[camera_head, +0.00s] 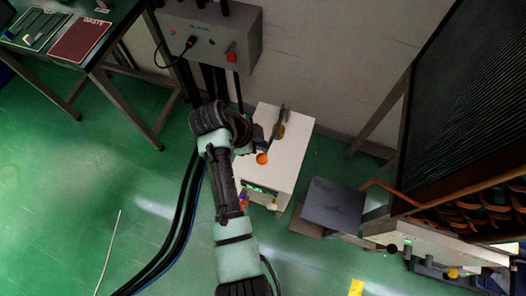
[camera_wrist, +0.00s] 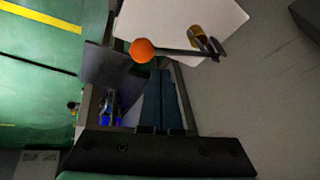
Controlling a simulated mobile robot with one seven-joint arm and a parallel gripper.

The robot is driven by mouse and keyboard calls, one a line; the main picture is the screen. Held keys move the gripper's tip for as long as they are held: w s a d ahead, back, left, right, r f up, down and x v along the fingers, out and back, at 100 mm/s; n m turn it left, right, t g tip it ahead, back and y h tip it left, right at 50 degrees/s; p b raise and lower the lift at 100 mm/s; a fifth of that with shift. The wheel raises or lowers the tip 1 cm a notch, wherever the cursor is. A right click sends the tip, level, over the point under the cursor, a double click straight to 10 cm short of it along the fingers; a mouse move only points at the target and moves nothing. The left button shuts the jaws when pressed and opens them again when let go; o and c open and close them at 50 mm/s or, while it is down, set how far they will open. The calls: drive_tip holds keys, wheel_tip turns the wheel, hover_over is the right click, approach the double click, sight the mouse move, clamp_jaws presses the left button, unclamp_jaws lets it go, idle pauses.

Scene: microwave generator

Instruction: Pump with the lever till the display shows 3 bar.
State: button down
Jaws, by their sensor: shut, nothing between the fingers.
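The pump is a white box (camera_head: 288,165) on the floor, with a small lit green display (camera_head: 255,188) on its front. I cannot read the digits. Its lever ends in an orange ball (camera_head: 262,158). In the wrist view the ball (camera_wrist: 142,50) sits on a dark rod (camera_wrist: 180,52) that runs right to a bracket with a yellow part (camera_wrist: 198,36) on the white top (camera_wrist: 165,18). My gripper (camera_wrist: 161,72) is shut and empty, its two dark teal fingers side by side. The fingertips point toward the rod just right of the ball; whether they touch it I cannot tell.
A grey control box (camera_head: 212,42) with a red switch hangs on the wall behind. A dark grey plate (camera_head: 333,203) and a machine with orange coils (camera_head: 470,215) stand to the right. A workbench (camera_head: 110,45) is at the upper left. The green floor at left is mostly clear.

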drive_tip(key=shift+s+f, duration=0.15)
drive_tip(key=shift+f, duration=0.25)
